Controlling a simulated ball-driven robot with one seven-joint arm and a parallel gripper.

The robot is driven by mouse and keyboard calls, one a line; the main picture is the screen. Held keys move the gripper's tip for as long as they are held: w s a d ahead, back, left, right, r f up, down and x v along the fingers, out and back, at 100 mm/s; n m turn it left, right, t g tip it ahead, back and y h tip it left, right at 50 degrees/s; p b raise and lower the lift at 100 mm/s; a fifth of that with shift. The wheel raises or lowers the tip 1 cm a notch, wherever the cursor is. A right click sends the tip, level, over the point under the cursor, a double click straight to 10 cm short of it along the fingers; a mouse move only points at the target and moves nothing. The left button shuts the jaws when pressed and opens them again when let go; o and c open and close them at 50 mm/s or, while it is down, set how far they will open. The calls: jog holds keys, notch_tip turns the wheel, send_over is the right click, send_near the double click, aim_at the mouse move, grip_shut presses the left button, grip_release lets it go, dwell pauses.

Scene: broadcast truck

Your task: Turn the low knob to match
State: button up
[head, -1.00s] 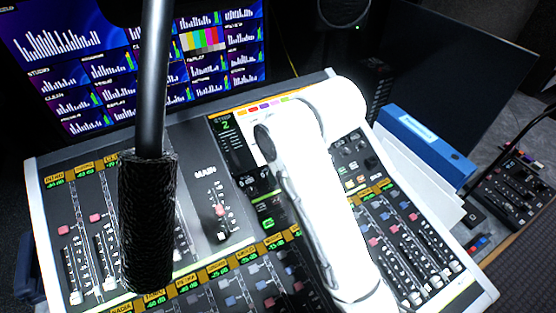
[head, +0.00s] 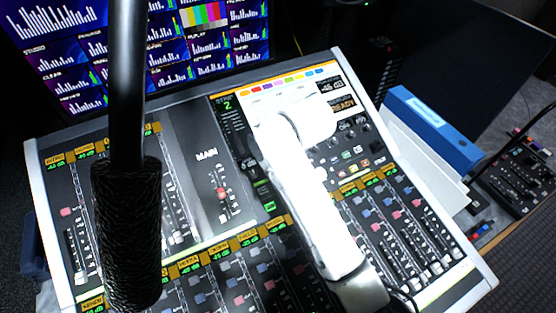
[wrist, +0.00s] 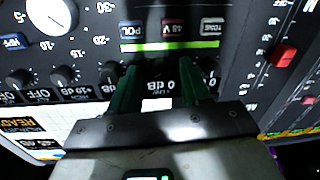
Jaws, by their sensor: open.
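The wrist view shows the mixing console upside down. A row of small black knobs crosses it, including a knob at the left (wrist: 20,78), one beside it (wrist: 62,75) and one just left of my fingers (wrist: 110,72). My gripper (wrist: 162,76) is open, its two dark green fingers reaching to the panel in line with this row. Between the fingers it is dark, and I cannot make out whether a knob stands there. A small inverted label that seems to read LOW, with 0 dB readings, shows between them. In the head view my white arm hides the fingers.
The sloped console (head: 210,205) carries several faders. Near my gripper are a large white dial (wrist: 52,14), a green meter bar (wrist: 170,46) and a red fader cap (wrist: 284,56). A blue binder (head: 432,128) stands right of the console.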

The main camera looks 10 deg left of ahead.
jog(key=shift+f, duration=0.1)
jog(key=shift+c, duration=0.4)
grip_shut()
jog(key=shift+m+p, duration=0.3)
jog(key=shift+p, duration=0.1)
jog(key=shift+r+m+p, duration=0.2)
jog(key=shift+m+p, duration=0.6)
jog(key=shift+p, duration=0.25)
jog(key=shift+f+m+p, duration=0.15)
jog(key=shift+m+p, duration=1.35)
jog(key=shift+m, duration=0.3)
jog(key=shift+o, duration=0.4)
grip_release()
